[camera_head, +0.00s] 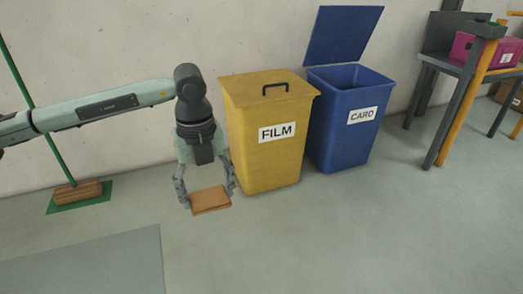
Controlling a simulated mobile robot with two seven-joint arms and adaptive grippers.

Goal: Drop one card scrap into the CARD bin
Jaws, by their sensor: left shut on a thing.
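A brown card scrap (211,200) is held between the fingers of my left gripper (207,198), which points down in front of the yellow bin's left side. The blue bin labelled CARD (337,142) stands to the right, behind the yellow one, with its lid (343,36) raised and its top open. The inside bottom of the blue bin is hidden. The yellow bin labelled FILM (262,152) has its lid closed, with a dark handle on top. My right gripper does not show.
A table (462,70) with a pink box (487,49) stands at the right. The floor (330,240) in front of the bins is clear.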

